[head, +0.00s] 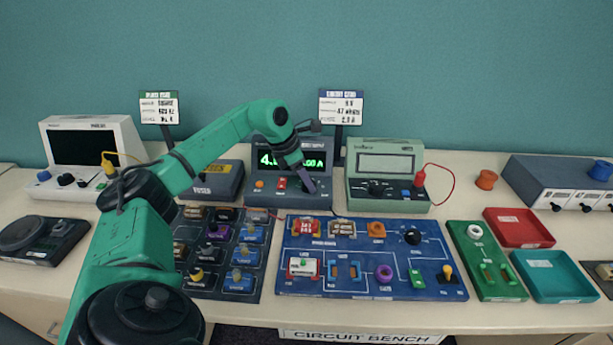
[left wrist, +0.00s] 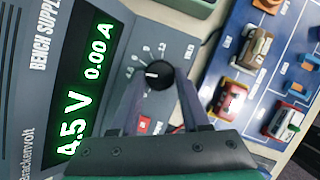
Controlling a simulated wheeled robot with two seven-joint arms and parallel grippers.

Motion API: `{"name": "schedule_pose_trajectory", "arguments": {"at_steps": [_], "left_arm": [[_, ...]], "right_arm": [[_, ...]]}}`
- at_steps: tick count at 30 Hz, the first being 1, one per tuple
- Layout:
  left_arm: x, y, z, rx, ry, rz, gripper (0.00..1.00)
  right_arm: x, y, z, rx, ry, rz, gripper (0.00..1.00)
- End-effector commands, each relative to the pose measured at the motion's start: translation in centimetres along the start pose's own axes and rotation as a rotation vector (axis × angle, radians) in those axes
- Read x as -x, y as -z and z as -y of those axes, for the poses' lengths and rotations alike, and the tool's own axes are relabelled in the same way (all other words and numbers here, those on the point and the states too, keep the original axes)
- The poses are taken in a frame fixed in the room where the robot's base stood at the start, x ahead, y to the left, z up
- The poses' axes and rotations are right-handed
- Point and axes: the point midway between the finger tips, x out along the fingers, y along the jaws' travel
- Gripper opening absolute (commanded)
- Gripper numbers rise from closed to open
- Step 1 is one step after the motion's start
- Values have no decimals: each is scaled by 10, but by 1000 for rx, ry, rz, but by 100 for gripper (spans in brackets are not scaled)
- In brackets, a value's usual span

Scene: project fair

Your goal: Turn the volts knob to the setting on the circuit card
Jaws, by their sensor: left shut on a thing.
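The bench power supply (head: 262,192) stands at the back middle of the bench. Its green display (left wrist: 82,85) reads 4.5 V and 0.00 A in the left wrist view. The black volts knob (left wrist: 159,73) has a white mark on its left side in that view, with small numbers around it. My left gripper (head: 307,184) is shut on the knob, one finger on each side (left wrist: 160,88); in the head view it hides the knob. The circuit card (head: 341,106), with a blue heading, stands behind the supply; its small print is hard to read. My right gripper is out of view.
A green meter (head: 386,195) stands right of the supply and a fuse box (head: 213,181) left of it. A blue circuit board (head: 335,259) and a dark parts tray (head: 263,262) lie in front. A red switch (left wrist: 145,125) is close to the fingers.

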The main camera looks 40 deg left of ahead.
Motion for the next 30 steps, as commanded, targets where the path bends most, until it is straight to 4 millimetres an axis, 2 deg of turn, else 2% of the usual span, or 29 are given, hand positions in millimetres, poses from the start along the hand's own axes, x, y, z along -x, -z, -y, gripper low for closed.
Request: {"name": "schedule_pose_trajectory", "arguments": {"at_steps": [3, 15, 30], "left_arm": [[3, -2, -1, -99, 43, 1, 0], [2, -3, -4, -450, 189, 1, 0], [-1, -4, -7, -807, 333, 0, 0]], "right_arm": [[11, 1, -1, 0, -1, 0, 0], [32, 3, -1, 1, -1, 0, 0], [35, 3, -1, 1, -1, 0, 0]]}}
